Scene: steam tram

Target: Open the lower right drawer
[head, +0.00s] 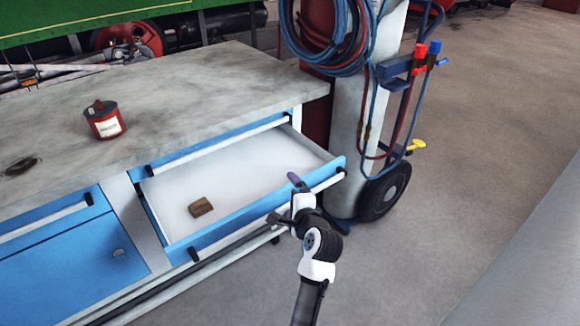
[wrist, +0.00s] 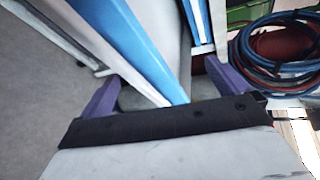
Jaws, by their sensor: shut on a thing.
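The lower right drawer (head: 225,222) is pulled well out of the workbench in the head view, with its white inside showing. It has a blue front and a long pale bar handle (head: 232,240). My gripper (head: 292,200) is at the right part of this front and is shut on the handle. In the wrist view the purple fingers of my gripper (wrist: 165,92) stand on either side of the pale handle (wrist: 128,68) and the blue drawer front (wrist: 147,50). The exact contact is partly hidden by the gripper body.
A small brown block (head: 200,207) lies in the drawer. A red can (head: 104,120) stands on the grey benchtop (head: 190,85). A wheeled gas-cylinder cart (head: 385,190) with coiled hoses (head: 330,40) stands close to the drawer's right end. The floor (head: 460,170) on the right is clear.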

